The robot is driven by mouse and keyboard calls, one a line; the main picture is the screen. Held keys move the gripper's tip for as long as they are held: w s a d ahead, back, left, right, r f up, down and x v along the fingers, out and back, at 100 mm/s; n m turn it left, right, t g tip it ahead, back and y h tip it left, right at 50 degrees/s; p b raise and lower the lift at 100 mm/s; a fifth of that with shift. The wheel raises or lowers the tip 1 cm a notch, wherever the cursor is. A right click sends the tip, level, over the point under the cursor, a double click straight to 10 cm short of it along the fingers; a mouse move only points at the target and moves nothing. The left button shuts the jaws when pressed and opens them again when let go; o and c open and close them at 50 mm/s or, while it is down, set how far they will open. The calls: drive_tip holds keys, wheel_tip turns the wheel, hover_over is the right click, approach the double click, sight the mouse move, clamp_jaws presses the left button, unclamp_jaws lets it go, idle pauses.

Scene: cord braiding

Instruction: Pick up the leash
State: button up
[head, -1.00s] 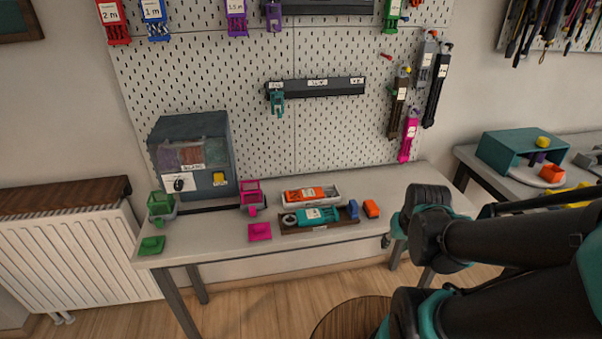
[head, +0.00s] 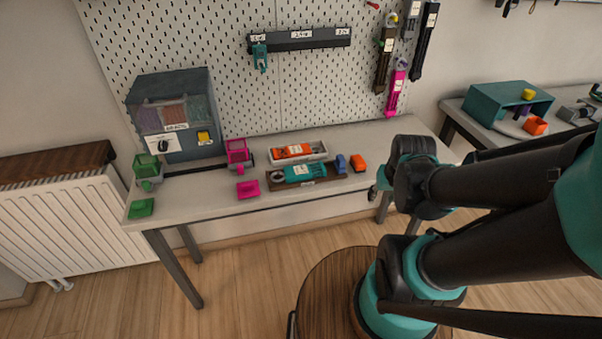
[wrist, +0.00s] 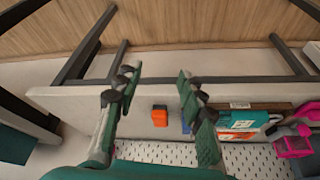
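I cannot make out a leash for certain in either view. My gripper shows in the wrist view (wrist: 157,82) with its two fingers wide apart and nothing between them. It points over the table's edge, and a small orange block (wrist: 159,116) lies on the table below the gap. In the head view my gripper is small and partly hidden by my arm, off the table's right front. The braiding box (head: 177,112) stands at the back left of the table. A green holder (head: 147,168) and a pink holder (head: 238,153) stand near it.
The table (head: 200,200) also bears a teal tool (head: 305,174) in a dark tray, an orange tool (head: 292,152) in a pale tray, and a blue block (head: 341,163). A pegboard (head: 190,40) rises behind. A second table with a teal shelf (head: 490,105) stands right.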

idle(0.3)
drive_tip(key=shift+o, duration=1.2)
drive_tip(key=o, duration=0.6)
drive_tip(key=w+a+r, duration=0.1)
drive_tip(key=w+a+r+m, duration=0.1)
drive_tip(key=w+a+m, duration=0.1)
drive_tip(key=w, duration=0.1)
drive_tip(key=shift+w+a+r+g, duration=0.1)
drive_tip(key=shift+r+g, duration=0.3)
drive_tip(key=shift+c, duration=0.2)
wheel_tip(320, 180, up, 10)
drive_tip(key=m+g, duration=0.3)
drive_tip(key=m, duration=0.9)
hover_over(298, 170)
drive_tip(key=f, duration=1.1)
drive_tip(key=shift+a+f, duration=0.25)
drive_tip(key=shift+f, duration=0.05)
drive_tip(key=shift+d+f, duration=0.15)
drive_tip(key=shift+f, duration=1.15)
drive_tip(key=shift+d+f, duration=0.15)
drive_tip(key=shift+f, duration=1.15)
